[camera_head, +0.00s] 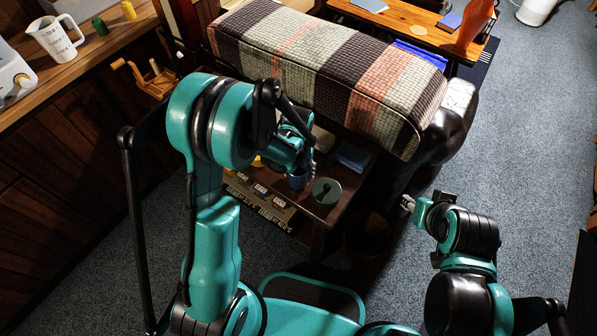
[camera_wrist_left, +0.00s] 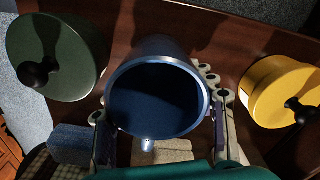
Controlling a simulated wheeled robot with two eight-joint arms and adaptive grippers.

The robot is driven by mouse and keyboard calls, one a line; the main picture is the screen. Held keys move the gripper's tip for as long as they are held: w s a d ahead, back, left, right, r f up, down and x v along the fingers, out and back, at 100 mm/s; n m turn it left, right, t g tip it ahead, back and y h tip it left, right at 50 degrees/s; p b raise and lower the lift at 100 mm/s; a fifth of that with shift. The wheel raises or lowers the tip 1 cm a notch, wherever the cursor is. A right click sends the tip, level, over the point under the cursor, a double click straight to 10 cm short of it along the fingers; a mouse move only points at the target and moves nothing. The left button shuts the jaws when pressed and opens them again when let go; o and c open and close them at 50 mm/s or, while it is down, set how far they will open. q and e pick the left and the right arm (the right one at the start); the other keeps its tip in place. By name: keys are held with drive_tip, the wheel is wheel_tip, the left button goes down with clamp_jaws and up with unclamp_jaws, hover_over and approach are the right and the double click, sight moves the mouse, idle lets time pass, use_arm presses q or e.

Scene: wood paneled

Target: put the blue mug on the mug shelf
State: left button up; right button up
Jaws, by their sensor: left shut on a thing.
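The blue mug (camera_head: 298,181) is on or just above a dark wood stand, partly hidden by my left gripper (camera_head: 297,160). In the left wrist view the mug (camera_wrist_left: 158,95) shows its open mouth. The fingers of my left gripper (camera_wrist_left: 160,122) are on either side of it, shut on it. I cannot tell whether the mug touches the wood. A lower level of the stand (camera_head: 262,196) holds a row of small labelled items; I cannot tell whether this is the mug shelf. My right gripper (camera_head: 408,203) is over the carpet at right, too small to read.
A dark green lidded canister (camera_head: 326,191) and a yellow one (camera_wrist_left: 280,92) flank the mug. A blue block (camera_head: 352,157) lies on the stand (camera_head: 344,181). A striped, padded piece (camera_head: 330,70) rises behind. A wooden counter (camera_head: 88,58) stands at left; carpet (camera_head: 530,150) is open at right.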

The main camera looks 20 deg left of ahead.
use_arm(q)
drive_tip(key=shift+f, duration=0.2)
drive_tip(key=o, duration=1.4)
drive_tip(key=shift+c, duration=0.2)
